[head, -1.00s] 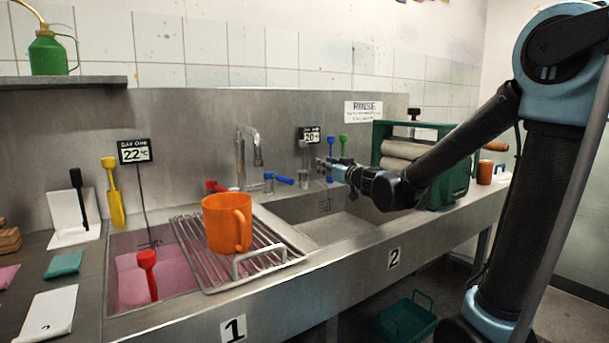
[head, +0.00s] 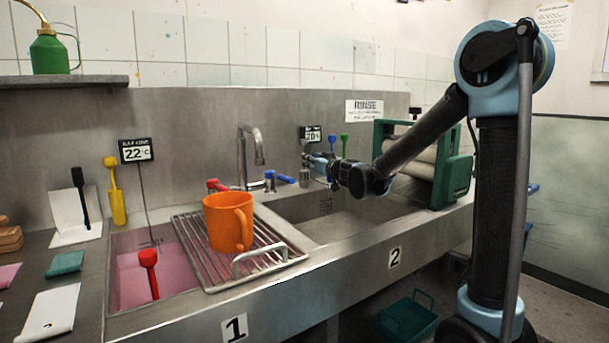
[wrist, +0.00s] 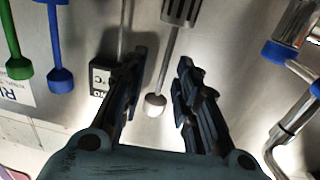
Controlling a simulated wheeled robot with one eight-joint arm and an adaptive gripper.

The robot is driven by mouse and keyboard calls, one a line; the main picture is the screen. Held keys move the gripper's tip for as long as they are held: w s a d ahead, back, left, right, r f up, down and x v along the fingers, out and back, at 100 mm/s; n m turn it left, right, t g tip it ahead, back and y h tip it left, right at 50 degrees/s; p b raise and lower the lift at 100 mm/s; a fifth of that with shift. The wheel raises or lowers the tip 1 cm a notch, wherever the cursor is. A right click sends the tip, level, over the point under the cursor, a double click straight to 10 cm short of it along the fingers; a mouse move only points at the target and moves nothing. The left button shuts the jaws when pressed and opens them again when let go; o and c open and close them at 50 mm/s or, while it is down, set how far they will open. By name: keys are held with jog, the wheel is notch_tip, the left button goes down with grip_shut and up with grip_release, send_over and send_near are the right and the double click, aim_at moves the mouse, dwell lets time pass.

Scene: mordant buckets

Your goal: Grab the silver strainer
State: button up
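The silver strainer (wrist: 180,12) has a slotted metal head, a thin handle and a pale round knob at the handle's end. In the head view its grey head (head: 305,179) hangs low by the back wall of the right basin, with the handle upward and partly hidden by my gripper (head: 312,161). In the wrist view my gripper (wrist: 161,62) is open, with one finger on each side of the strainer's handle. The fingers do not visibly close on it, and whether one touches it is unclear.
Blue (head: 331,145) and green (head: 344,142) tools hang just right of the strainer. A 20 °C display (head: 310,133) sits behind. A metal faucet (head: 258,158) and blue tap handle (head: 285,179) are to the left. An orange mug (head: 228,222) stands on the rack (head: 245,268).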

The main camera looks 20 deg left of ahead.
aim_at(304, 170)
jog(key=x, duration=0.5)
jog(key=shift+s+a+f, duration=0.1)
jog(key=shift+s+a, duration=0.1)
jog(key=shift+s, duration=0.05)
grip_shut()
